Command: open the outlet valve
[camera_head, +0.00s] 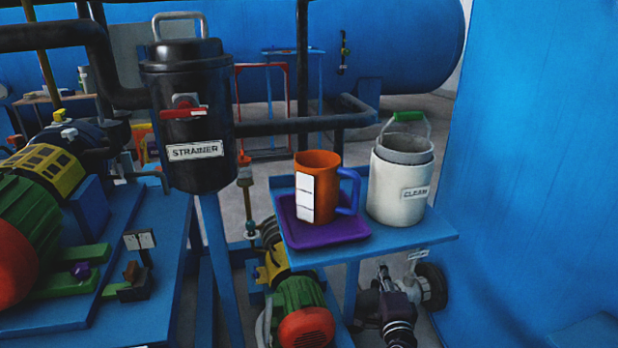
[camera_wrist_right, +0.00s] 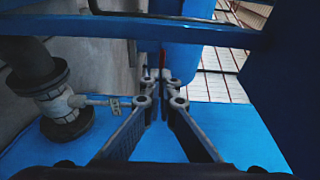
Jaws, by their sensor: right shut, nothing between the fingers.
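A pipe valve (camera_wrist_right: 62,105) with a pale body between dark flanges and a short grey lever shows at the left of the right wrist view. A small tag (camera_wrist_right: 115,104) is at the lever's end. I cannot read whether it is the outlet valve. In the head view a grey and dark fitting (camera_head: 430,286) under the small table looks like the same part, partly hidden. My right gripper (camera_head: 384,270) is low beside it, left of it. In the wrist view its fingers (camera_wrist_right: 163,82) are shut and empty, apart from the lever. My left gripper is not in view.
The blue table (camera_head: 440,236) above my right gripper holds an orange mug (camera_head: 320,170) on a purple tray (camera_head: 350,232) and a white bucket (camera_head: 400,190). A black strainer (camera_head: 190,130) stands left, with a red handle. A blue wall (camera_head: 540,150) closes the right.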

